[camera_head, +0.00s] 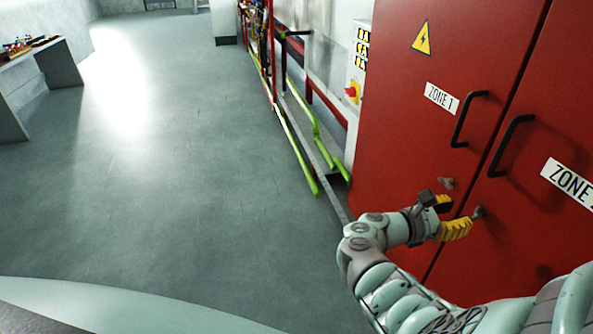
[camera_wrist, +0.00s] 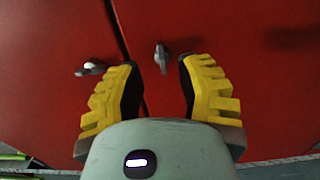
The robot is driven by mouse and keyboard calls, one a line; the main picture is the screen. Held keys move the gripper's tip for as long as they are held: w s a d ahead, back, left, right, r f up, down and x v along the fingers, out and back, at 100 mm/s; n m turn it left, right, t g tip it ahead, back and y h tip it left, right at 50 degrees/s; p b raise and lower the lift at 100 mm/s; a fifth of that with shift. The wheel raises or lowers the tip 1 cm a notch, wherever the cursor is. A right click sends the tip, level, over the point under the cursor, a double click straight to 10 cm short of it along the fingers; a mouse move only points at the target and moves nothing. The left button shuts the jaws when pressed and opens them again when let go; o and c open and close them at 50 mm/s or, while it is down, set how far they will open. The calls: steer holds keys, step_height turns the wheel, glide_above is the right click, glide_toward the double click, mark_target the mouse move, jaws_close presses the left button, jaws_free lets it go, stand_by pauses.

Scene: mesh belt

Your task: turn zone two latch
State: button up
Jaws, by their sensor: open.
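The zone two latch (camera_head: 478,212) is a small grey metal latch low on the right red door, the one labelled ZONE with its number cut off. In the wrist view the zone two latch (camera_wrist: 161,57) shows upright, just right of the door seam and ahead of the gap between my fingertips. My gripper (camera_head: 458,213) is open, with yellow fingers pointing at the doors. In the wrist view my gripper (camera_wrist: 159,76) has nothing between its fingers. I cannot tell how far the fingertips are from the latch.
The zone one latch (camera_head: 446,183) sits on the left door, and also shows left of my fingers in the wrist view (camera_wrist: 91,68). Black handles (camera_head: 467,118) (camera_head: 507,147) stand out above the latches. Green rails (camera_head: 297,150) run left of the cabinet. The floor (camera_head: 180,190) at left is clear.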

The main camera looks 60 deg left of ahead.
mark_target(477, 209)
steer(key=shift+x, duration=3.05)
jaws_close()
